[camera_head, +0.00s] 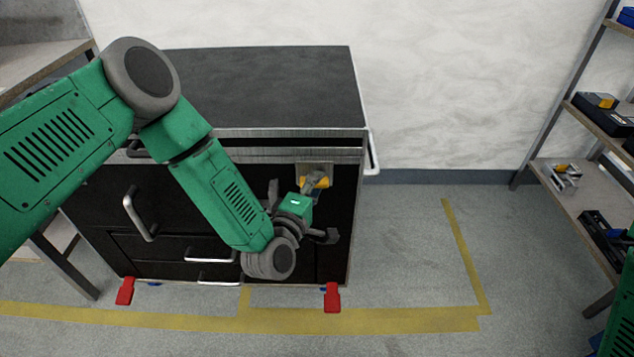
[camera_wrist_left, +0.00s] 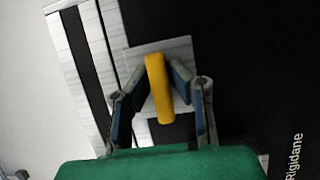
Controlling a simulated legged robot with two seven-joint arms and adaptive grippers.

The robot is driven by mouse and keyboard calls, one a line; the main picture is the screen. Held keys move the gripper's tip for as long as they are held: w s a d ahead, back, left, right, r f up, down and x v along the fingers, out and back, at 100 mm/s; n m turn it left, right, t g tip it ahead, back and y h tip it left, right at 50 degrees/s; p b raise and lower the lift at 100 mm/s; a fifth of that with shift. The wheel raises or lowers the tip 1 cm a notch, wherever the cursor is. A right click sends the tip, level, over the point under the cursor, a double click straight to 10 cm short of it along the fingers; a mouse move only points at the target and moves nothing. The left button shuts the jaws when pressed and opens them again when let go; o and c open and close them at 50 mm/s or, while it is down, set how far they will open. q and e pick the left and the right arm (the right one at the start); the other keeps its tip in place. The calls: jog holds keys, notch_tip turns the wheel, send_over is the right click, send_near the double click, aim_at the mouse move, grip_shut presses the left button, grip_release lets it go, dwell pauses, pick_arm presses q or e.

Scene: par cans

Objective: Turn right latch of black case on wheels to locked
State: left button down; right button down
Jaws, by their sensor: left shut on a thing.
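The black case on wheels (camera_head: 265,85) stands against the wall in the head view. Its right latch (camera_head: 314,182) has a yellow handle on a silver metal plate near the top right of the front. In the left wrist view the yellow latch handle (camera_wrist_left: 158,88) shows close up, in front of the silver plate (camera_wrist_left: 183,50). My left gripper (camera_head: 311,185) reaches the latch from the front; its two fingers (camera_wrist_left: 160,85) stand on either side of the handle and are shut on it. My arm hides part of the case front. My right gripper is not in view.
The case has silver drawer handles (camera_head: 139,216) and red pedals (camera_head: 332,297) at its base. Shelves with tools (camera_head: 590,180) stand at the right and another shelf unit (camera_head: 38,60) at the left. The floor between case and right shelves is clear.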

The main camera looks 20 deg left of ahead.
pick_arm(q)
jog(key=shift+a, duration=0.6)
jog(key=shift+p, duration=0.35)
jog(key=shift+d+r+m+g+p, duration=0.1)
jog(key=shift+d+m+g+p, duration=0.1)
jog(key=shift+m+p, duration=0.35)
jog(key=shift+d+r+m+g+p, duration=0.1)
jog(key=shift+d+m+g+p, duration=0.1)
jog(key=shift+m+p, duration=0.35)
jog(key=m+g+y+p, duration=0.1)
jog(key=m+p, duration=0.2)
jog(key=shift+a+f, duration=0.1)
jog(key=m+g+y+p, duration=0.1)
jog(key=m+p, duration=0.1)
jog(key=shift+s+f+m+p, duration=0.1)
jog(key=shift+m+p, duration=0.3)
jog(key=m+g+y+p, duration=0.1)
jog(key=m+y+p, duration=0.1)
jog(key=m, duration=0.1)
jog(key=shift+f+g, duration=0.1)
jog(key=shift+g, duration=0.2)
jog(key=shift+f+m+y+p, duration=0.1)
jog(key=shift+m+y+p, duration=0.3)
jog(key=shift+m+y, duration=0.55)
jog(key=shift+s+m+g, duration=0.1)
jog(key=shift+m+g, duration=0.2)
jog(key=shift+m, duration=0.05)
